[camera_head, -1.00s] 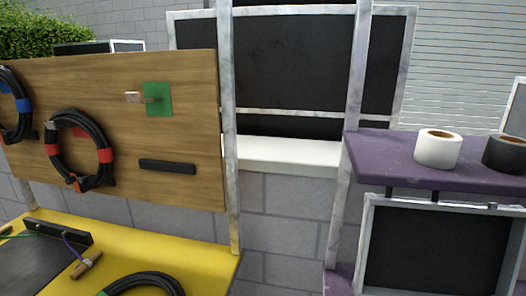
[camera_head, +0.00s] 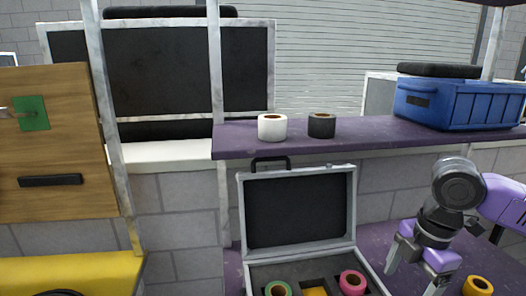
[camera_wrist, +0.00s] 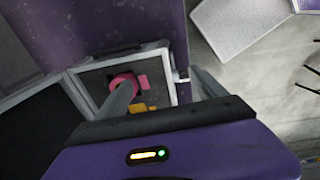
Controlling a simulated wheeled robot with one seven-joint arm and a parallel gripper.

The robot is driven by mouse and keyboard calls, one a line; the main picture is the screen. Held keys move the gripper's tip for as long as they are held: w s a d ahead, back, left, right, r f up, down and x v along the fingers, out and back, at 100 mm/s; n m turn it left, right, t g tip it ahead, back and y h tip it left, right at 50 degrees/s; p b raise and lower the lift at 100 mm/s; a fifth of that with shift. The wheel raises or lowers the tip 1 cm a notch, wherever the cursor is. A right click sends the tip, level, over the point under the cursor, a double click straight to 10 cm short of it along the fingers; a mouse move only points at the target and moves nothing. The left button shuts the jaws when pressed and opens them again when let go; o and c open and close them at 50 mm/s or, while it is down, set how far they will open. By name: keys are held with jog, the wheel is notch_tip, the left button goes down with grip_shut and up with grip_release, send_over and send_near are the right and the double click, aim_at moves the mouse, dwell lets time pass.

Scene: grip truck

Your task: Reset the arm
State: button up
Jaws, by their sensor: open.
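My gripper (camera_head: 416,268) is at the right in the head view, pointing down, with its fingers apart and nothing between them. It is above the lower purple shelf, to the right of an open silver case (camera_head: 298,262). A yellow tape roll (camera_head: 478,286) lies on the shelf to the right of my gripper. In the wrist view, my two fingers (camera_wrist: 160,92) are spread, with the open case (camera_wrist: 176,58) beyond them. A pink roll (camera_wrist: 124,80) in the case is partly hidden by the left finger.
The case holds a green-rimmed roll (camera_head: 278,289) and a pink roll (camera_head: 352,282). On the upper purple shelf (camera_head: 365,139) stand a white roll (camera_head: 272,127), a black roll (camera_head: 321,125) and a blue crate (camera_head: 462,104). A wooden board (camera_head: 55,130) is at the left.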

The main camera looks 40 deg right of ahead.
jog(key=w+a+r+t+y, duration=0.2)
jog(key=w+a+r+t, duration=0.15)
jog(key=w+a, duration=0.55)
jog(key=w+a+r+t+y, duration=0.2)
jog(key=w+a+t, duration=0.3)
jog(key=w, duration=0.6)
jog(key=w+a+r+m+t+y, duration=0.1)
jog(key=w+a+r+m+t, duration=0.35)
jog(key=a, duration=0.35)
jog(key=w+a+r+m+t+y, duration=0.1)
jog(key=w+a+r+m+t, duration=0.3)
jog(key=a, duration=0.3)
jog(key=s+a+f+m+h, duration=0.2)
jog(key=s+f+m+h, duration=0.2)
jog(key=s+f, duration=0.35)
jog(key=s+a+f+m+h, duration=0.25)
jog(key=s+f+m, duration=0.25)
jog(key=s+f, duration=0.3)
jog(key=s+d+f+n+g, duration=0.1)
jog(key=s+f+n, duration=0.1)
jog(key=s, duration=0.9)
jog(key=s+d+f+n+g, duration=0.2)
jog(key=s+f+n, duration=0.1)
jog(key=s, duration=0.7)
jog(key=shift+s+f, duration=0.4)
jog(key=shift+f, duration=0.5)
